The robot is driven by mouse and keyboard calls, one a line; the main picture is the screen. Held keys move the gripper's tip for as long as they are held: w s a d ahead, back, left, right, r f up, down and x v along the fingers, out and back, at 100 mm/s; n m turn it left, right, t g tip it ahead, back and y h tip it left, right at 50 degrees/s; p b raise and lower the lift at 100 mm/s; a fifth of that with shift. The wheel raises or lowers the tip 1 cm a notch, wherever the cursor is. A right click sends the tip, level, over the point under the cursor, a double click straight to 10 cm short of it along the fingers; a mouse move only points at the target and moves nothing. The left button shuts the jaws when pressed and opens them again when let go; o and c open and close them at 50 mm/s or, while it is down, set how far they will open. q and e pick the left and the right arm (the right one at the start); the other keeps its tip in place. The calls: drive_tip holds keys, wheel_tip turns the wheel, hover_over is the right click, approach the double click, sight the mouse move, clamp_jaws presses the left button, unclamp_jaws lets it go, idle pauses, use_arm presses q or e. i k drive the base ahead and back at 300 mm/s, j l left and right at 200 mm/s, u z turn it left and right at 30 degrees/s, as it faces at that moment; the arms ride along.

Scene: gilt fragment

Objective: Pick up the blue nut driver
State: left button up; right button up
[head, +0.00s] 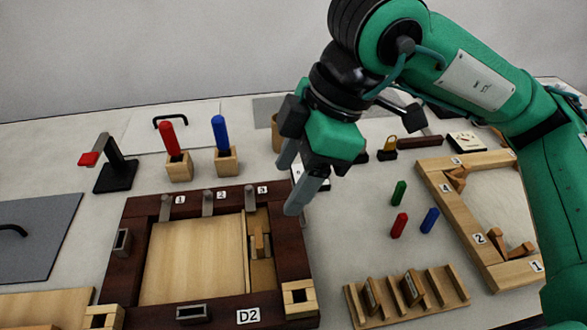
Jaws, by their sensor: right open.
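The blue nut driver (220,131) stands upright at the back of the table, its blue handle up and its lower end hidden in a small wooden block (228,162). My right gripper (291,186) is open and empty, to the right of the driver, with its fingers pointing down. It is apart from the driver and appears above the table near the framed board's back right corner. My left gripper is not in view.
A red-handled driver (169,138) stands in its own block just left of the blue one. A dark-framed board (132,207) lies in front. Small green (399,193), red (398,225) and blue (430,221) pegs lie right. A black stand (116,165) is at left.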

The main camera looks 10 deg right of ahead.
sight(219, 126)
drive_tip(key=k, duration=1.5)
